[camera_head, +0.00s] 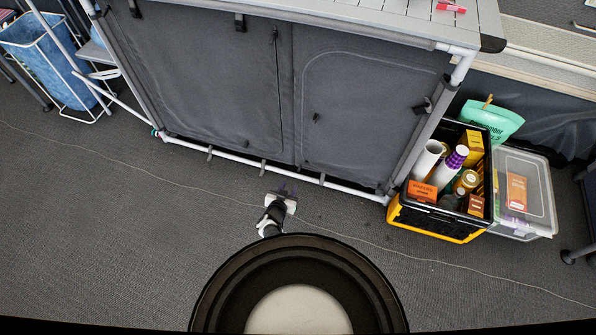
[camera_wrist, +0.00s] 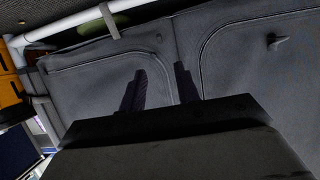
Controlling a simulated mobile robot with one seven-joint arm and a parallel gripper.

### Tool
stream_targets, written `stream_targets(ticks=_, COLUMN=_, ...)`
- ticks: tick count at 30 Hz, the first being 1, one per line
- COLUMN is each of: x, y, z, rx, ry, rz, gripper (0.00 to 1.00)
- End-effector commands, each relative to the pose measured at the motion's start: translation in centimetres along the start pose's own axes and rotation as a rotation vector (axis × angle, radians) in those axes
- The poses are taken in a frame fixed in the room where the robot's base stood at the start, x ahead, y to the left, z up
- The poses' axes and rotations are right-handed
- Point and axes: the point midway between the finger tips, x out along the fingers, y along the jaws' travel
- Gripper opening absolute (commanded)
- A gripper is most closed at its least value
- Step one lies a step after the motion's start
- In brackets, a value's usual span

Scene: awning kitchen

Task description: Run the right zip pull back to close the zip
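The grey fabric cabinet (camera_head: 215,85) has two zipped door panels. A small dark tab, likely the right zip pull (camera_head: 316,117), hangs at the left edge of the right panel. Another dark tab (camera_head: 275,33) is higher, at the left panel's right edge. My gripper (camera_head: 286,188) is low in front of the cabinet, below the right pull and a little left of it. In the wrist view, its two dark fingers (camera_wrist: 160,87) are apart with nothing between them. A dark tab (camera_wrist: 278,41) shows there on the right-hand panel; I cannot tell which pull it is.
A white frame rail (camera_head: 270,172) runs along the cabinet's foot. A black and yellow crate (camera_head: 432,222) of goods and a clear lidded box (camera_head: 540,195) stand at the right. A blue bag (camera_head: 50,65) in a wire frame is at the left. The floor in front is mostly clear.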

Motion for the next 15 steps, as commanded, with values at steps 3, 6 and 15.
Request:
stream_targets(ticks=3, x=1.7, y=0.0, z=0.5, rx=0.0, ry=0.001, rz=0.0, gripper=0.32)
stream_targets(ticks=6, x=3.2, y=0.0, z=0.6, rx=0.0, ry=0.002, rz=0.001, gripper=0.32)
stream_targets(ticks=15, x=7.6, y=0.0, z=0.6, rx=0.0, ry=0.001, rz=-0.001, gripper=0.32)
